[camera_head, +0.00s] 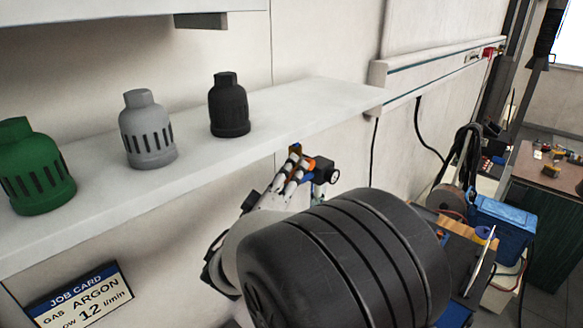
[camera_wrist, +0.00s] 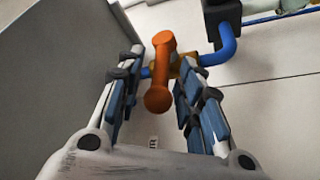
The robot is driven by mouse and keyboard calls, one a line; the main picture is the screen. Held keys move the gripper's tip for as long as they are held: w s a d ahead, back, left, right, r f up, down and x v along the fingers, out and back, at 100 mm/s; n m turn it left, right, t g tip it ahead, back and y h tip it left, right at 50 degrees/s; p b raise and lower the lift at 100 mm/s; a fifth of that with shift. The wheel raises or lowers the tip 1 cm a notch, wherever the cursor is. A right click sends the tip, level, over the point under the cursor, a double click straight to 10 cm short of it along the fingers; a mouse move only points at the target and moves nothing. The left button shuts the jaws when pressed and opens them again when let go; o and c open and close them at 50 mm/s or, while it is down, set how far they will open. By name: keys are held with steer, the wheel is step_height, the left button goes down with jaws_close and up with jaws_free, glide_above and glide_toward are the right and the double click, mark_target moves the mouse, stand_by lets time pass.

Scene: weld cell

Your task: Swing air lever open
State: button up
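The air lever is an orange handle with rounded ends (camera_wrist: 160,72) on a brass-coloured valve body (camera_wrist: 184,66) in a blue pipe (camera_wrist: 228,45). In the head view only a bit of orange (camera_head: 309,162) shows below the shelf edge, partly hidden by my gripper. My gripper (camera_wrist: 161,65) is open, with its padded fingers on either side of the lever. Gaps show between the lever and both fingers along most of its length; whether a fingertip touches the valve is unclear. In the head view my gripper (camera_head: 295,165) reaches to the valve from the lower left.
A white shelf (camera_head: 270,120) runs above the valve, bearing green (camera_head: 36,170), grey (camera_head: 147,130) and black (camera_head: 229,106) slotted caps. A job card (camera_head: 82,298) is below. A grey panel (camera_wrist: 50,70) stands close left of my fingers. A blue box (camera_head: 502,222) is at right.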

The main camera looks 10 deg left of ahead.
steer(key=shift+s, duration=0.1)
steer(key=shift+c, duration=0.3)
jaws_close()
steer(key=shift+r, duration=0.1)
